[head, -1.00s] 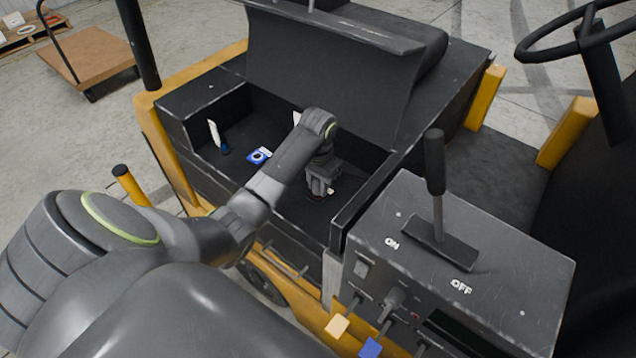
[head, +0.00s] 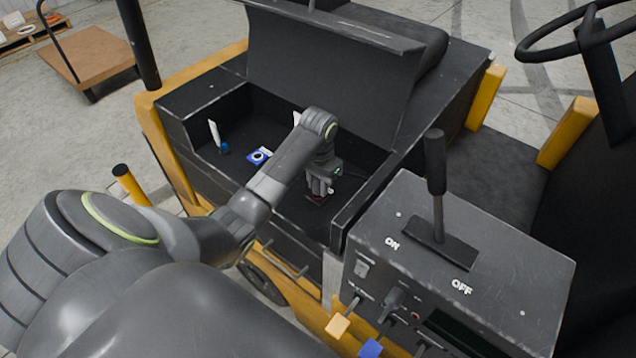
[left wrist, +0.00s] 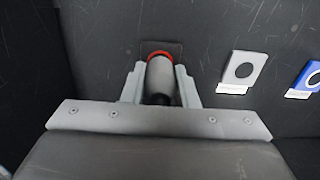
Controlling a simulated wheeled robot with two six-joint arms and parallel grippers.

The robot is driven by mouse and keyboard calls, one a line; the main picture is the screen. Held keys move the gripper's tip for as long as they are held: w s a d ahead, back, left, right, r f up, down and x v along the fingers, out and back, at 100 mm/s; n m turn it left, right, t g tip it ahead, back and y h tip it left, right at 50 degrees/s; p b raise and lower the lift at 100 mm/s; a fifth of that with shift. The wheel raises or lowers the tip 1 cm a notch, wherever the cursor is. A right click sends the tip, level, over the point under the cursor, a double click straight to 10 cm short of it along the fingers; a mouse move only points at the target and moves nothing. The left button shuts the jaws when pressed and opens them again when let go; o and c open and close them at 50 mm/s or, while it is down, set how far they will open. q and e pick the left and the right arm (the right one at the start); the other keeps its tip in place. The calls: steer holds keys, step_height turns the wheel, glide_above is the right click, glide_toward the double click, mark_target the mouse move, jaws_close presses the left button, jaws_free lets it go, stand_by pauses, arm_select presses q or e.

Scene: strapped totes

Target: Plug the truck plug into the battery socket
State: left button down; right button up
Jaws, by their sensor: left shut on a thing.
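My left gripper (head: 319,188) reaches down into the open battery compartment of the truck. In the left wrist view the gripper (left wrist: 160,92) is shut on a grey cylindrical plug (left wrist: 160,78), with one finger on each side. A red ring (left wrist: 158,54) shows at the plug's far end, against a dark square plate (left wrist: 176,49) on the compartment floor. The plug hides the middle of that plate, so I cannot tell whether it is seated or only touching. My right gripper is not in view.
A white plate with a dark round hole (left wrist: 243,70) and a blue plate (head: 259,156) lie beside it. A small blue cylinder (head: 224,148) stands near the left wall. The raised lid (head: 330,70) is behind my arm; a lever console (head: 460,260) stands at right.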

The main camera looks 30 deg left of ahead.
arm_select(q)
steer(key=shift+f, duration=0.7)
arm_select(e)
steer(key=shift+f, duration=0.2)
arm_select(q)
steer(key=c, duration=1.1)
jaws_free()
steer(key=shift+o, duration=0.2)
steer(key=shift+r, duration=0.1)
